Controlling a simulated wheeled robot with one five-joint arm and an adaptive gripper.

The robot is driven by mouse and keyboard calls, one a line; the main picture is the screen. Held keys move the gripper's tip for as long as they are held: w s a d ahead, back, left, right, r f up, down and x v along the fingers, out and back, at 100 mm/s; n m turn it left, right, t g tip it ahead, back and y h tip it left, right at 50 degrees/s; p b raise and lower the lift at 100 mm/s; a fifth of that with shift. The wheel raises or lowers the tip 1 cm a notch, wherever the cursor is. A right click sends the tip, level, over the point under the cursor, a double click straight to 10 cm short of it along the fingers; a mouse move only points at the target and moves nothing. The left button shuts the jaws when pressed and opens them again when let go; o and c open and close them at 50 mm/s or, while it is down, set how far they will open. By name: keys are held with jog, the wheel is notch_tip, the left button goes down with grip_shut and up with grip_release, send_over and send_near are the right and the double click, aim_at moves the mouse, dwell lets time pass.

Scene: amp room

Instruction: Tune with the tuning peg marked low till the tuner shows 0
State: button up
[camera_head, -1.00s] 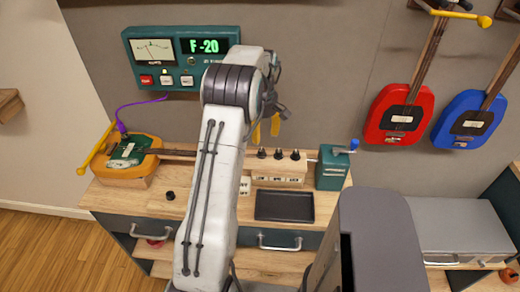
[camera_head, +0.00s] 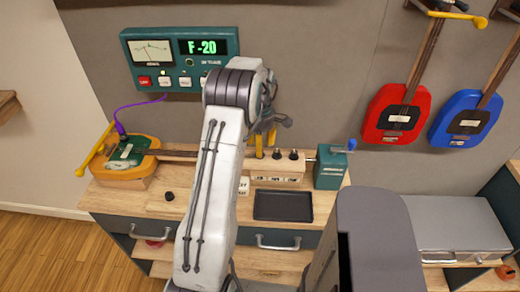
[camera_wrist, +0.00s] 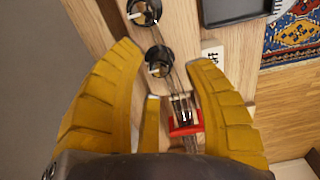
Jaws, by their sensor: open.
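The green tuner (camera_head: 180,60) on the wall reads "F -20" on its display (camera_head: 203,47). The instrument (camera_head: 125,160) lies on the bench at the left, its neck running right to a wooden block (camera_head: 277,171) with a row of black pegs (camera_head: 278,154). Labels on the block are too small to read. My gripper (camera_head: 265,143) is open above the left end of this row, partly hidden by my arm. In the wrist view, my gripper's yellow fingers (camera_wrist: 165,56) are spread around a black peg (camera_wrist: 158,68), apparently not gripping it. Another peg (camera_wrist: 144,12) lies beyond.
A teal box with a blue-knobbed crank (camera_head: 331,168) stands right of the pegs. A black tray (camera_head: 283,206) lies in front of the block. A small black knob (camera_head: 169,196) sits on the bench. Red (camera_head: 398,115) and blue (camera_head: 470,118) instruments hang on the wall.

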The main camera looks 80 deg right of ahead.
jog(key=shift+f, duration=1.25)
jog(key=shift+o, duration=0.2)
grip_shut()
